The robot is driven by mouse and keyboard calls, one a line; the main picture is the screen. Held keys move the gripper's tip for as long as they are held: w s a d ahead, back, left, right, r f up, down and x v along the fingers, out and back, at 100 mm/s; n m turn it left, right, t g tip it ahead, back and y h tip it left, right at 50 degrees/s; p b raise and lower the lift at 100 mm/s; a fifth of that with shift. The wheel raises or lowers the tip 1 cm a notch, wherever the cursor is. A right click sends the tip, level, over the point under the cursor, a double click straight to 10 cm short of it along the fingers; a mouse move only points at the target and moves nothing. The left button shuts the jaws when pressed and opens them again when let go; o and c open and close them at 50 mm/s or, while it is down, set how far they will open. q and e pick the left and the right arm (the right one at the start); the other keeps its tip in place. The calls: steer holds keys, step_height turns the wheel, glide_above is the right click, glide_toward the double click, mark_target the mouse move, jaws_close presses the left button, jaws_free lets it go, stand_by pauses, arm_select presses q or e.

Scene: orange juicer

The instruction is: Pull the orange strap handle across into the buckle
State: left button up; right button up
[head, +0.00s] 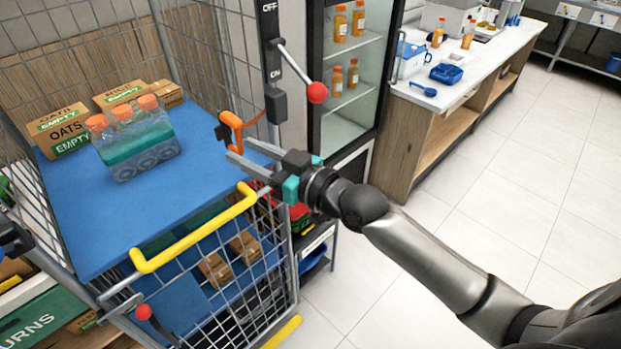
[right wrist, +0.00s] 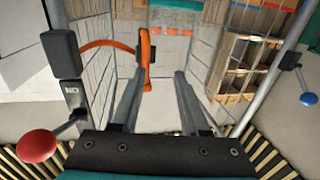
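The orange strap handle (head: 232,127) is at the right side of the roll cage, by the post with the ON/OFF lever. A thin orange strap (right wrist: 100,44) runs to it from a black block on that post. My right gripper (head: 242,152) has its fingers apart. In the right wrist view the handle (right wrist: 147,62) stands upright at the fingertips, closer to the left finger; contact is unclear. I cannot surely identify the buckle; a black block (right wrist: 290,60) is on the opposite post. My left gripper is not clearly visible.
A blue shelf (head: 95,215) in the cage carries a bottle pack (head: 135,145) and several oats boxes (head: 58,130). A yellow bar (head: 195,235) crosses the cage front. A red-knobbed lever (head: 317,92) juts out above my gripper. A bottle fridge (head: 345,135) stands behind.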

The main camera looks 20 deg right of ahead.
steer(key=p+v, duration=0.1)
steer(key=v, duration=1.1)
steer(key=shift+s, duration=0.2)
stand_by(0.5)
steer(key=shift+d, duration=0.1)
steer(key=shift+p, duration=0.35)
